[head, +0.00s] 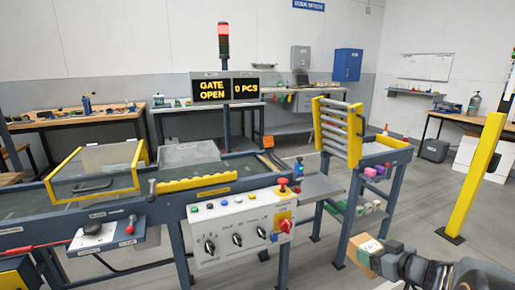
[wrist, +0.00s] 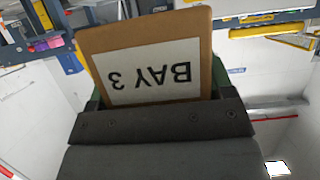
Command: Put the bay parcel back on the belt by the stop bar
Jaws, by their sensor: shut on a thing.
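My gripper (head: 383,252) is at the lower right of the head view, shut on a brown cardboard parcel (head: 367,256). The parcel is in the air, right of the conveyor and in front of the roller stand. In the wrist view the parcel (wrist: 205,50) has a white label reading BAY 3, upside down. The dark gripper body hides its lower part. The conveyor belt (head: 240,167) is a dark green strip running across the left and middle. A yellow wavy bar (head: 197,183) lies along its front edge; I cannot tell whether this is the stop bar.
A control panel (head: 240,228) hangs in front. A raised yellow roller gate (head: 337,130) is at the right end. The display (head: 226,89) reads GATE OPEN, 0 PCS. A yellow post (head: 475,180) stands right.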

